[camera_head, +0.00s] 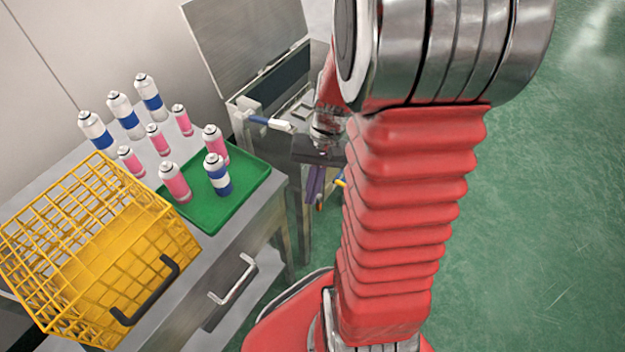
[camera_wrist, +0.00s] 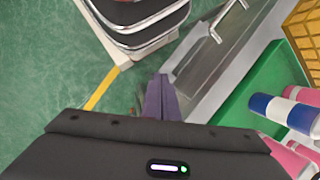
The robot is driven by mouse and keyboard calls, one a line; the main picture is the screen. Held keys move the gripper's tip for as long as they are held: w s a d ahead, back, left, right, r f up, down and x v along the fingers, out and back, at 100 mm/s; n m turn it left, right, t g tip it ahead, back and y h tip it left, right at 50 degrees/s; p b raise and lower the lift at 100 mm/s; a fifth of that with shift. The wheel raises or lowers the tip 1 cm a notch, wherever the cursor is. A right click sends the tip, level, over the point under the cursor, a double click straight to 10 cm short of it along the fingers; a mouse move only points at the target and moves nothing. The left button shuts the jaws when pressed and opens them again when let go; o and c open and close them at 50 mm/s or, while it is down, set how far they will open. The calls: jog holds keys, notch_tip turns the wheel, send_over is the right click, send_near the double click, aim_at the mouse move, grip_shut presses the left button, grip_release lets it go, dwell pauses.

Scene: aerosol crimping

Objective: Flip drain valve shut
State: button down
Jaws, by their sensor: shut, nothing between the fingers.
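A yellow lever, which looks like the drain valve handle, shows in the wrist view (camera_wrist: 101,91) as a slanted bar just left of my fingers. In the head view only a short piece of this yellow lever (camera_head: 341,183) shows, partly hidden by my arm. My gripper's purple fingers (camera_wrist: 161,97) are shut and empty, pointing down beside the lever. In the head view my gripper (camera_head: 314,188) is low beside the metal cabinet. A visible gap separates fingers and lever in the wrist view; their depth apart is hard to tell. The valve body is mostly hidden.
A metal machine with a raised lid (camera_head: 248,45) and a blue-and-white handle (camera_head: 270,122) stands behind my gripper. A bench holds a green tray (camera_head: 250,183), several cans and a yellow wire basket (camera_head: 170,225). A drawer handle (camera_head: 234,281) sticks out. Green floor (camera_head: 540,220) is clear at right.

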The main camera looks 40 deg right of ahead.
jog(key=w+d+f+m+t+y, duration=0.1)
jog(key=d+f+m+t+y, duration=0.25)
jog(key=f, duration=0.85)
jog(key=d+f+m+t, duration=0.2)
jog(key=f+m+t, duration=0.35)
jog(key=f, duration=0.65)
jog(key=w+d+f+m+t+y, duration=0.1)
jog(key=d+f+m+t+y, duration=0.3)
jog(key=f, duration=0.8)
jog(key=w+d+f+n+t+h, duration=0.1)
jog(key=d+f+t+h, duration=0.1)
jog(key=d+h, duration=0.3)
jog(key=w+d+f+n+t+h, duration=0.1)
jog(key=d+f+t+h, duration=0.1)
jog(key=d+t+h, duration=0.2)
jog(key=d+h, duration=0.2)
jog(key=shift+d+f+n, duration=0.3)
jog(key=shift+f, duration=0.1)
jog(key=shift+w, duration=0.1)
jog(key=w, duration=0.9)
jog(key=shift+w+a, duration=0.1)
jog(key=shift+w, duration=0.25)
jog(key=shift+s+a, duration=0.2)
jog(key=shift+a, duration=0.45)
jog(key=shift+s+a, duration=0.25)
jog(key=shift+a, duration=0.35)
jog(key=shift+s+a, duration=0.2)
jog(key=shift+a, duration=0.45)
